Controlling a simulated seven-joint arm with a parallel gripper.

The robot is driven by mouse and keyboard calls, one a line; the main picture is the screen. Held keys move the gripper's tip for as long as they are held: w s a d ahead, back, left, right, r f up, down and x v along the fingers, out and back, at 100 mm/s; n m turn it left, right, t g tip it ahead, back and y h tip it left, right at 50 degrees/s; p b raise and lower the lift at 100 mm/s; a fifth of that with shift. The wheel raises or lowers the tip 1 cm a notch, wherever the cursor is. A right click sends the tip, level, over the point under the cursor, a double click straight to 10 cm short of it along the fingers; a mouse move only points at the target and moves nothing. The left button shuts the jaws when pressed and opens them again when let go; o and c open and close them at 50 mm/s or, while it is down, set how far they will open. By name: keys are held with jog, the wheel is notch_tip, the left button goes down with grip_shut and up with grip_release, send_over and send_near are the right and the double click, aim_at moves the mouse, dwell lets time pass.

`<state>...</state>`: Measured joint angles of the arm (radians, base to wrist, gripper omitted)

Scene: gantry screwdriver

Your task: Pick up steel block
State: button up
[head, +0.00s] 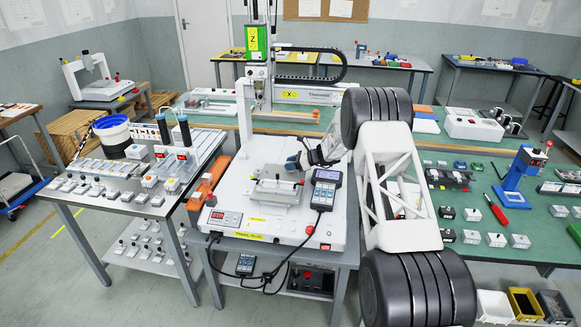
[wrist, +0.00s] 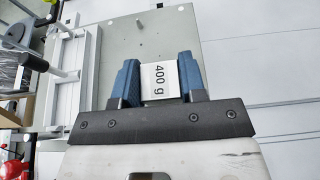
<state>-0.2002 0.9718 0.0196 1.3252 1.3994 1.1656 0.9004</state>
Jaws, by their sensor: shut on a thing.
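The steel block (wrist: 158,77) shows in the wrist view as a pale face with the label "400 g". It sits between the two blue fingers of my gripper (wrist: 160,80), which are shut on it. A flat grey plate (wrist: 165,35) with a small peg lies beyond the fingers; I cannot tell whether the block touches it. In the head view my gripper (head: 298,163) is over the white gantry machine bed, by the right back edge of the grey fixture (head: 276,188). The block cannot be made out there.
A handheld pendant (head: 325,190) stands just right of the fixture. The gantry's green screwdriver head (head: 257,50) rises behind. A steel table (head: 120,200) with several small blocks is at the left. A green table (head: 470,215) with several labelled blocks and a blue press (head: 518,175) is at the right.

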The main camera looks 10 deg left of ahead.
notch_tip(320, 180, up, 9)
jog(key=shift+r, duration=0.1)
dwell(0.4)
dwell(0.4)
